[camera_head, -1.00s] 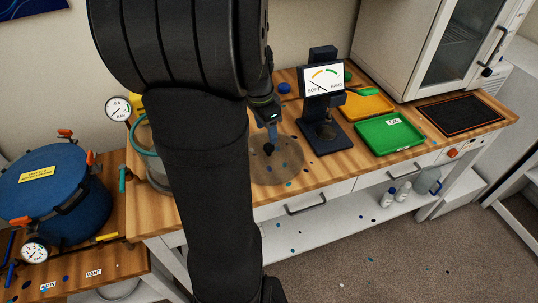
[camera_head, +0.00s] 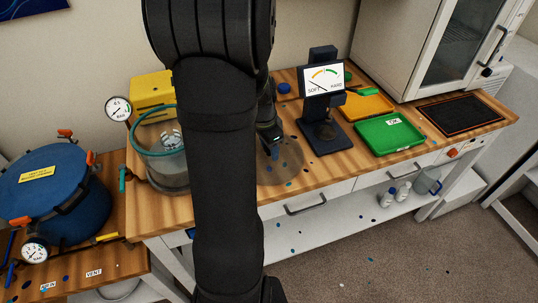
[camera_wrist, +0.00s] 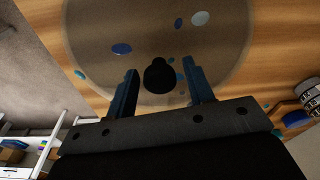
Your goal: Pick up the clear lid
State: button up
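The clear lid (camera_head: 287,172) is a see-through tinted disc lying on the wooden bench, left of the black hardness gauge; my arm covers its left part in the head view. A gap shows between knob and fingers. My arm mostly hides the fingers in the head view.
The hardness gauge (camera_head: 322,95) stands just right of the lid. A green tray (camera_head: 388,133) and an orange tray (camera_head: 367,105) lie farther right. Small blue spots dot the bench.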

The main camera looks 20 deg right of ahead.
grip_shut()
jog(key=shift+r, duration=0.15)
